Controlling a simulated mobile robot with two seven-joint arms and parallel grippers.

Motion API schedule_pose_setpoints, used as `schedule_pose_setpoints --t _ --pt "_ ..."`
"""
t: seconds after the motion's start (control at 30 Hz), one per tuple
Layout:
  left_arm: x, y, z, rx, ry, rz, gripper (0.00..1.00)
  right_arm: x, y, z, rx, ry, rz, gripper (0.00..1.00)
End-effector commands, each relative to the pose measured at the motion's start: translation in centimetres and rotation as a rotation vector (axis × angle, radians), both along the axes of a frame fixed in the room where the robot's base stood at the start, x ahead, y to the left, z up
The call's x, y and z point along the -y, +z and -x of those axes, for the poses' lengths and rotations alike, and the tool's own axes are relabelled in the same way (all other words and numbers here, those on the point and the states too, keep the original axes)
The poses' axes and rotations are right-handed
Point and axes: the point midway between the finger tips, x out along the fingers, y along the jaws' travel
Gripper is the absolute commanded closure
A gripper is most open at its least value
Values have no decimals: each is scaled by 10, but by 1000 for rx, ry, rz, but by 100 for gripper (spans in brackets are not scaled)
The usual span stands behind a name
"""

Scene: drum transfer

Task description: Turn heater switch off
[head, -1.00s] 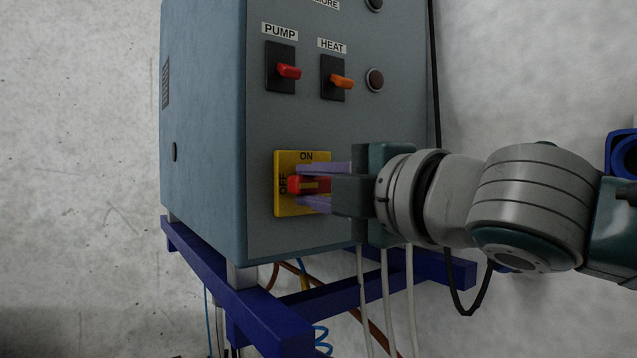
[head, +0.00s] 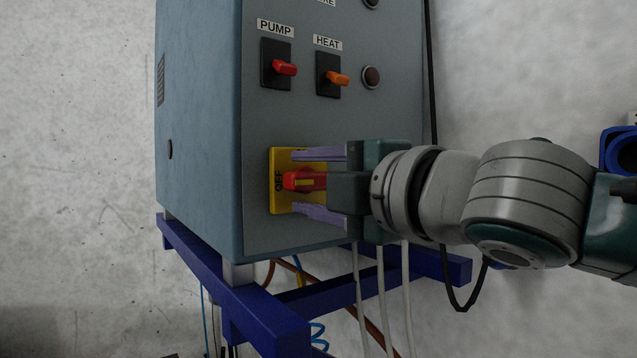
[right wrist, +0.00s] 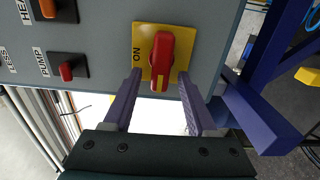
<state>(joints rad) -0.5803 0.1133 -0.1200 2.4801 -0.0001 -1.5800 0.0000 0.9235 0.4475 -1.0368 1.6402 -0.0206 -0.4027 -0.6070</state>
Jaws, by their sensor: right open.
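The HEAT switch is an orange rocker (head: 338,78) on a black plate, high on the blue-grey cabinet's front; its orange lever (right wrist: 48,8) also shows at the top left in the right wrist view. Below it, a red rotary knob (head: 304,180) sits on a yellow plate (head: 281,204) marked ON and OFF. The knob lies level, along the OFF side of the plate; it also shows in the right wrist view (right wrist: 160,58). My right gripper (head: 301,181) is open, with one finger above and one below the knob, apart from it. My left gripper is not in view.
The PUMP switch with a red lever (head: 285,68) is left of HEAT, and a dark round lamp (head: 371,77) is right of it. The cabinet (head: 200,140) stands on a blue frame (head: 270,325). Cables hang below my right arm.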

Motion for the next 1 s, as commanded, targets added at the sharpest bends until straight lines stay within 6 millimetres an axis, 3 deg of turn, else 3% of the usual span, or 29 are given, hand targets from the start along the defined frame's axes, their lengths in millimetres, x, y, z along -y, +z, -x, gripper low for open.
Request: schedule_pose_setpoints --t 0.17,0.63,1.0 --pt "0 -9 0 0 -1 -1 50 8 -3 10 1 0 0 43" --pt "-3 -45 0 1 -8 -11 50 51 -4 69 1 -1 2 43" --pt "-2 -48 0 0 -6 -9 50 58 0 80 -1 -1 1 43"
